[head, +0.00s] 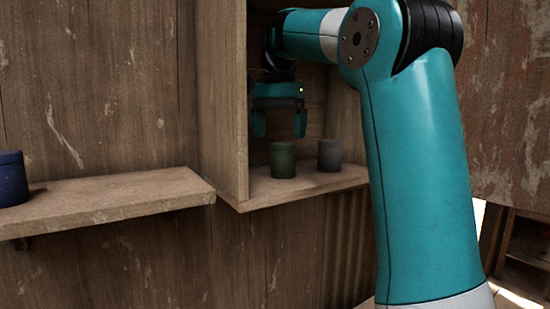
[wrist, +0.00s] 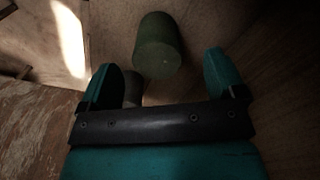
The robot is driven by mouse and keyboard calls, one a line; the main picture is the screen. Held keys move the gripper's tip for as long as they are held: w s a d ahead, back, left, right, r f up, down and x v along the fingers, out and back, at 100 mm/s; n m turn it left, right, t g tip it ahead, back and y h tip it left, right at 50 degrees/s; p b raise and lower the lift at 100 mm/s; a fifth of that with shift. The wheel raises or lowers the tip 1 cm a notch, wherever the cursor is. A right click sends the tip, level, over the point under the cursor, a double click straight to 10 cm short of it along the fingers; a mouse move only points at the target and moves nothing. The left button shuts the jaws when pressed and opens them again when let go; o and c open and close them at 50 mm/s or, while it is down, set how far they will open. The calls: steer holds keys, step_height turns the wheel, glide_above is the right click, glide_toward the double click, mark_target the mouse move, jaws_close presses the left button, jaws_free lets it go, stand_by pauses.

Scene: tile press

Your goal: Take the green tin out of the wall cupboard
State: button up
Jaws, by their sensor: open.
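The green tin (head: 283,160) stands upright on the floor of the open wall cupboard (head: 226,100), near its front left. In the wrist view the green tin (wrist: 158,46) shows beyond the fingertips, between their two lines. My gripper (head: 279,130) points down inside the cupboard, above the tin and apart from it. Its two fingers also show spread and empty in the wrist view (wrist: 165,72). My arm covers the right part of the cupboard in the head view.
A grey tin (head: 330,155) stands close to the right of the green tin. The cupboard's left side wall is near my gripper. A wooden shelf (head: 110,197) to the left bears a blue tin (head: 12,178); its right part is clear.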

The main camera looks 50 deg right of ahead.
mark_target(283, 143)
steer(key=shift+s+f, duration=0.1)
steer(key=shift+f, duration=0.3)
steer(key=shift+d+f, duration=0.45)
steer(key=shift+f, duration=0.3)
step_height(283, 143, down, 4)
steer(key=b, duration=0.3)
steer(key=shift+d+f, duration=0.1)
steer(key=shift+f, duration=0.1)
steer(key=c, duration=1.2)
steer(key=shift+o, duration=0.2)
steer(key=shift+r, duration=0.15)
